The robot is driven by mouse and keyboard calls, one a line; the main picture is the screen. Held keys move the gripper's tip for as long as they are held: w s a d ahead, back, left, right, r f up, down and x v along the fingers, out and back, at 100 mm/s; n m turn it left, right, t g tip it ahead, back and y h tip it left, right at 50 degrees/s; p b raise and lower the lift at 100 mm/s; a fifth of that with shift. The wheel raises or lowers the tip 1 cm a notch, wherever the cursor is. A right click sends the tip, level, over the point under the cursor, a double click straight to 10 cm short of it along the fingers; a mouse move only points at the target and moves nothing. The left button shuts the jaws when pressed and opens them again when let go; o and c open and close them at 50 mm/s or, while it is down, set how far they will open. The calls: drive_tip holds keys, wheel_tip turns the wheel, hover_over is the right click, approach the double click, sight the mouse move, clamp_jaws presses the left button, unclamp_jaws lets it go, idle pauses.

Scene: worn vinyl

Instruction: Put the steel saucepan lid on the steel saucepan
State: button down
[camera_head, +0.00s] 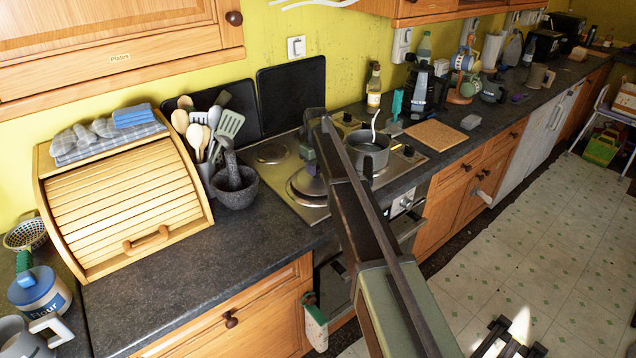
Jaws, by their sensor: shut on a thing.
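The steel saucepan (370,158) stands upright on the right part of the hob, with a pale utensil handle sticking up out of it. The round steel saucepan lid (308,184) is at the front left of the hob, to the left of the saucepan and apart from it. My gripper (311,160) is above the lid, shut on its top; the fingertips and knob are small and partly hidden. The lid looks level, at or close above the hob; I cannot tell whether it touches. My arm crosses in front of the hob and hides part of it.
The steel hob (283,205) has a bare plate (272,153) at the back left. A mortar (235,188) and utensil pot (207,172) stand left of it. A cork board (436,135) and bottle (374,88) are on the right side. The counter (200,270) in front of the bread bin (125,205) is clear.

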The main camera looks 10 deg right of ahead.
drive_tip(key=shift+r, duration=0.1)
drive_tip(key=shift+r+p, duration=1.7)
drive_tip(key=shift+p, duration=0.1)
